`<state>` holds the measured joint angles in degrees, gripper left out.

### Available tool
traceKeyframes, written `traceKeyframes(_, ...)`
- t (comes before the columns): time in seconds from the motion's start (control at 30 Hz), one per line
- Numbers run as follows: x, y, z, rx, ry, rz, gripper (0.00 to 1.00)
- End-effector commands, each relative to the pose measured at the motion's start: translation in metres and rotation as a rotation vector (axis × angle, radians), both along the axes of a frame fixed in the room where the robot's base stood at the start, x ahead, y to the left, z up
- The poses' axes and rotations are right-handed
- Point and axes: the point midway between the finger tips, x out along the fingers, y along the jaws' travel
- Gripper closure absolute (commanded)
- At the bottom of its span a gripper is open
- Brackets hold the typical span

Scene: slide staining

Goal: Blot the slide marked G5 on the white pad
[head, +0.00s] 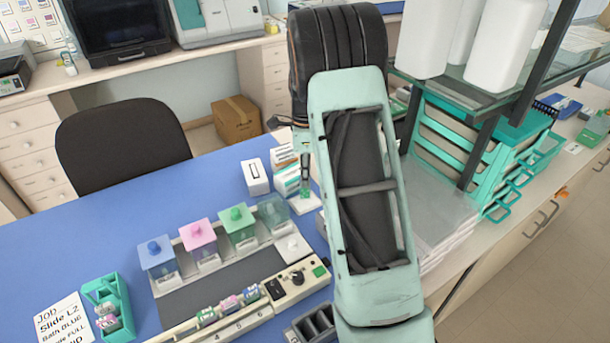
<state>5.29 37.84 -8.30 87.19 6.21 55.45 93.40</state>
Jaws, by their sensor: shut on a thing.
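My gripper (305,188) points down beyond the workstation, near the small boxes, partly hidden by my arm. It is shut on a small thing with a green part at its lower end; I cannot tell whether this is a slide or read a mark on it. A small white square pad (291,248) sits at the right end of the row of jars, in front of and below my gripper. Several slides with coloured ends (230,303) stand in numbered slots along the workstation's front strip. More slides (107,320) stand in a teal rack (122,292) at the left. No G5 mark is legible.
Blue, pink, green and grey lidded jars (198,236) stand in a row behind a dark mat (222,289). A job card (63,322) reading "Slide L2" lies at lower left. Small boxes (256,177) stand near my gripper. A shelf (470,90) and teal trays stand right.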

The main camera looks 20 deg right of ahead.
Motion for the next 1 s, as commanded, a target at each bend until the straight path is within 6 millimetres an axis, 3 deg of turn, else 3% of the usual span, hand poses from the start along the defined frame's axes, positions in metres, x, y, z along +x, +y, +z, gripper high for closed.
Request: traceKeyframes(1.0,0.0,0.0003,-0.0052,0.0,0.0,0.001,1.0)
